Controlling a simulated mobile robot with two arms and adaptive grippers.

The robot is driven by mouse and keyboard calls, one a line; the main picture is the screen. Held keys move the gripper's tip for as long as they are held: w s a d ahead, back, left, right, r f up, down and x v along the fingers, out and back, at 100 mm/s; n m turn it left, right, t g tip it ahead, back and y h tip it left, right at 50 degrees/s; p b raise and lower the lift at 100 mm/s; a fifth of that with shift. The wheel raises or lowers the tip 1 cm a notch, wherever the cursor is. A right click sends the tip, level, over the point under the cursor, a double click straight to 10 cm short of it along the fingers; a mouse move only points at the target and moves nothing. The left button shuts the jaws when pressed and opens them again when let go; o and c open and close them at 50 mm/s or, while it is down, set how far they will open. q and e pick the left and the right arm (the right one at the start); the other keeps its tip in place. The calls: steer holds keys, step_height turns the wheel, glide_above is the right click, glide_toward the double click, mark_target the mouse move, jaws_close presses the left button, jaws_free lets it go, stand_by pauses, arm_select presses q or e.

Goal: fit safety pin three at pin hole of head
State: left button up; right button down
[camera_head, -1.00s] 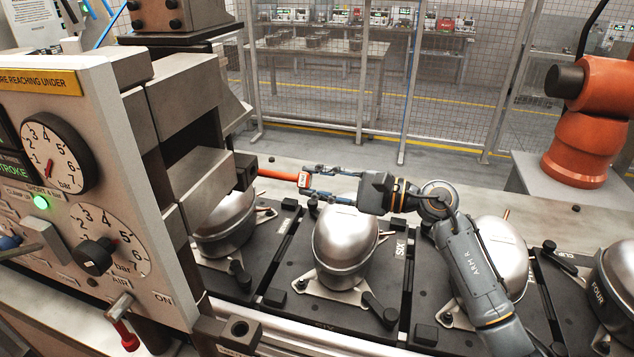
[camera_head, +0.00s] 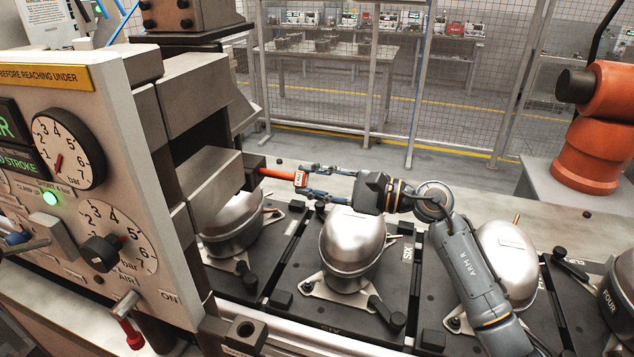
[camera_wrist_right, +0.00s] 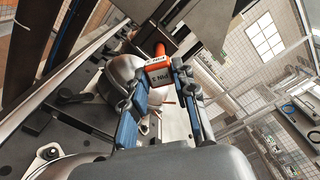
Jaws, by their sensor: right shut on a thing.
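Safety pin three (camera_head: 277,173) is an orange-red rod with a labelled block at its near end. In the right wrist view the block of the pin (camera_wrist_right: 158,73) reads "PIN 3". My right gripper (camera_head: 304,180) is shut on this block, and its blue-lined fingers (camera_wrist_right: 158,88) lie on both sides of it. The pin lies roughly level, its far end at the small dark block (camera_head: 254,174) on the side of the press head (camera_head: 212,180). The pin hole is hidden, and I cannot tell how deep the tip sits.
Silver compressors (camera_head: 352,240) stand on dark pallets (camera_head: 400,272) below and right of the pin. The panel with gauges (camera_head: 66,150) fills the left. An orange robot (camera_head: 590,140) stands at the right, with a mesh fence (camera_head: 460,95) behind.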

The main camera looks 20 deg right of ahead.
mark_target(280, 172)
steer(key=shift+b+x, duration=0.9)
steer(key=shift+x, duration=2.65)
steer(key=c, duration=1)
jaws_free()
steer(key=shift+a, duration=0.1)
steer(key=shift+d, duration=0.25)
steer(key=v, duration=1.1)
steer(key=shift+s+d, duration=0.25)
steer(key=shift+s, duration=0.05)
